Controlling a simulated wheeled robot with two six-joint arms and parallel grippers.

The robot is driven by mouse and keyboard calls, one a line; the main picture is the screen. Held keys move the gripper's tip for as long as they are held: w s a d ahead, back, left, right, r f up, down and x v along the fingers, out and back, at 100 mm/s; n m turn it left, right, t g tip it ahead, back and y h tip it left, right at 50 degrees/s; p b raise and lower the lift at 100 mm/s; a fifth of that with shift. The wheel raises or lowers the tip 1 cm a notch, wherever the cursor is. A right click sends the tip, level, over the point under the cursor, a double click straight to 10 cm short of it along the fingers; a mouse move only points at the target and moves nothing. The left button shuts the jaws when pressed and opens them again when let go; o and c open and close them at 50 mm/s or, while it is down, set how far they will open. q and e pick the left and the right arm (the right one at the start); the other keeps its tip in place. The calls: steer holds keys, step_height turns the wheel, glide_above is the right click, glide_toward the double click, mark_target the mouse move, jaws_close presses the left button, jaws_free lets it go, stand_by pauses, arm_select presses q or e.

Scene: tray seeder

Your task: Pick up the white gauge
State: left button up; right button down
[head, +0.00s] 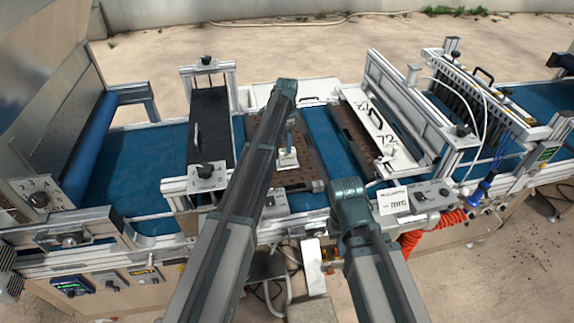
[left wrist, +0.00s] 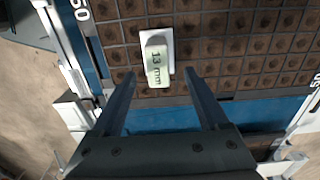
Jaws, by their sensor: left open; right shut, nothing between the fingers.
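The white gauge (left wrist: 158,62) is a small pale block marked "13 mm" on a white plate. It lies on the brown celled tray (left wrist: 225,48). In the head view the gauge (head: 288,158) shows just right of my left arm, on the tray (head: 300,178). In the left wrist view my left gripper (left wrist: 160,73) is open and empty. Its fingertips appear on either side of the gauge's near end; I cannot tell how high above it they are. My right gripper is not visible; only my right arm shows in the head view.
The tray sits on a blue belt (head: 155,180). A dark-topped station (head: 208,115) stands to its left. A white frame (head: 400,110) and a row of nozzles stand to its right. A red coiled hose (head: 440,222) hangs at the front.

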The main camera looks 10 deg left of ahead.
mark_target(287, 158)
arm_select(q)
steer(key=shift+f+b, duration=1.1)
steer(key=shift+f, duration=0.6)
arm_select(e)
steer(key=shift+f, duration=1.65)
arm_select(q)
steer(key=shift+f, duration=0.1)
arm_select(e)
steer(key=shift+f, duration=0.15)
arm_select(q)
step_height(287, 158, down, 5)
steer(key=b, duration=0.5)
steer(key=shift+s+d, duration=0.1)
arm_select(e)
step_height(287, 158, down, 5)
steer(key=shift+r, duration=0.1)
arm_select(q)
jaws_close()
